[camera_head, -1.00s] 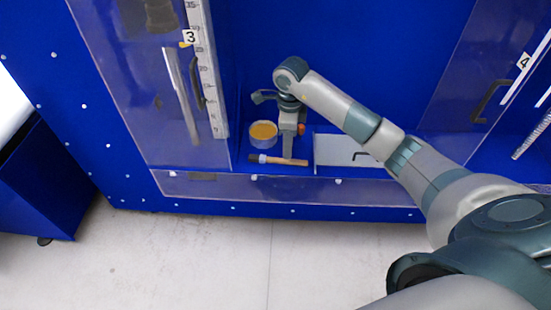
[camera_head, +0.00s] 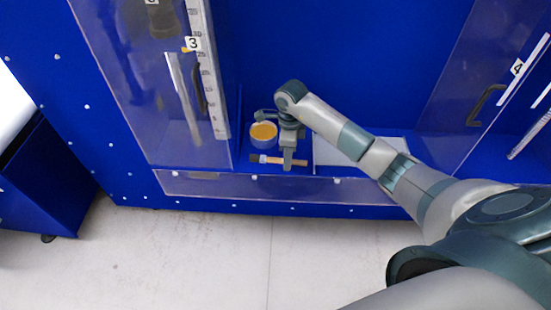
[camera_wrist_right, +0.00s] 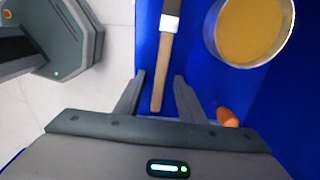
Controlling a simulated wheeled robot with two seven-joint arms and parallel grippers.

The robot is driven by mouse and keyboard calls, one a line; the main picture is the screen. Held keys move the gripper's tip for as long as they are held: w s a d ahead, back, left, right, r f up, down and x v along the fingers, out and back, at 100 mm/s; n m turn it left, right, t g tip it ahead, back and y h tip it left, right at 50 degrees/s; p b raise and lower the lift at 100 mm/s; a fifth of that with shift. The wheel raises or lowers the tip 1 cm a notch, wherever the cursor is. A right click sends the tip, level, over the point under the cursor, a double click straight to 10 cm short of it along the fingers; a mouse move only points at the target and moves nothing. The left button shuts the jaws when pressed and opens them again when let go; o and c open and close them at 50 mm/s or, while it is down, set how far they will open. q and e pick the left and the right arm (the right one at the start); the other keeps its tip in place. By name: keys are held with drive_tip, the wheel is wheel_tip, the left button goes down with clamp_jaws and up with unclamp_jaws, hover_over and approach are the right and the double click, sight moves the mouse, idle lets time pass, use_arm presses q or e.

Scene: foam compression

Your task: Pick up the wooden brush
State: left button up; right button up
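The wooden brush (camera_head: 267,159) lies on the blue shelf beside the round container, its dark bristle end to the left and its wooden handle to the right. In the right wrist view the wooden handle (camera_wrist_right: 164,70) runs up from between the fingers to a white band and dark end. My right gripper (camera_head: 288,166) is over the handle. In the wrist view the right gripper (camera_wrist_right: 158,82) is open, with one finger on each side of the handle's end and a gap to each. My left gripper is not in view.
A round container with yellow-orange contents (camera_head: 263,132) stands just behind the brush; it is also close by in the wrist view (camera_wrist_right: 250,30). A pale flat panel (camera_head: 345,156) lies to the right. A clear-fronted compartment (camera_head: 150,110) stands left. A clear low wall (camera_head: 300,187) edges the front.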

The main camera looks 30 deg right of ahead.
idle(0.3)
clamp_jaws()
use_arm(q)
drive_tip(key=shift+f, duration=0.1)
use_arm(e)
drive_tip(key=shift+r, duration=0.1)
